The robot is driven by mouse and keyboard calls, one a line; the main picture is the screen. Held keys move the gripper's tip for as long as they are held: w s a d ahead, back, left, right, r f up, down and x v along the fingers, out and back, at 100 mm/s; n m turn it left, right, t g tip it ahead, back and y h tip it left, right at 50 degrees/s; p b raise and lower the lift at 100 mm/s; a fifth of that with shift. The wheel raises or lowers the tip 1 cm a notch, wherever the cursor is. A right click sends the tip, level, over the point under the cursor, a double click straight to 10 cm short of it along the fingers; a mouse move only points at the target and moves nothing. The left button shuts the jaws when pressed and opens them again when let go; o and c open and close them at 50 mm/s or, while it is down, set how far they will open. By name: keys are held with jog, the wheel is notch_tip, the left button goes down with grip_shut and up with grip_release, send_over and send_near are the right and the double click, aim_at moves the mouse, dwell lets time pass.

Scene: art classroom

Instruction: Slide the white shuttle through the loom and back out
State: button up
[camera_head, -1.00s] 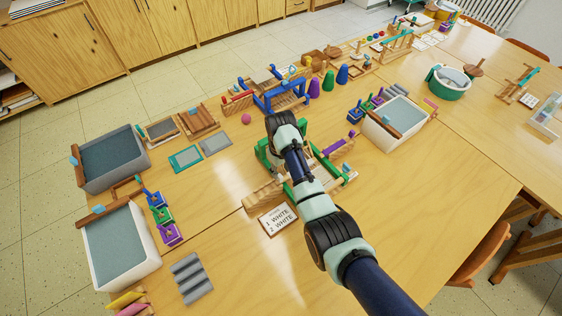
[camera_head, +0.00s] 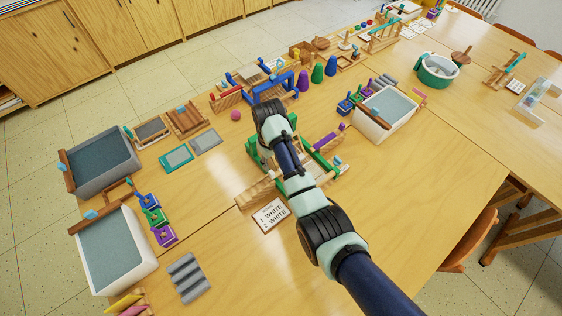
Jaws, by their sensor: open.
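A green-framed loom with wooden parts stands mid-table; its left green post (camera_head: 252,150) and right green posts (camera_head: 335,168) show on either side of my arm. A purple bar (camera_head: 325,141) lies at its upper right. My dark and pale-green arm crosses over the loom from the lower right, its wrist near the blue frame behind. The wrist and forearm cover the loom's middle. My gripper's fingers are hidden beneath the wrist. I cannot make out the white shuttle; it may be hidden behind my arm. A card (camera_head: 270,215) reading "1 WHITE 2 WHITE" lies in front.
A blue-framed wooden loom (camera_head: 272,87) stands just behind, with coloured cones (camera_head: 317,72) beside it. A white bin (camera_head: 384,112) stands to the right; two more bins (camera_head: 119,259) stand at left. The table in front of the card is clear.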

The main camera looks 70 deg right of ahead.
aim_at(272, 172)
notch_tip(272, 172, down, 8)
jog(key=shift+w+a+r+b, duration=0.1)
jog(key=shift+w+a+b, duration=0.05)
jog(key=shift+b, duration=1)
grip_shut()
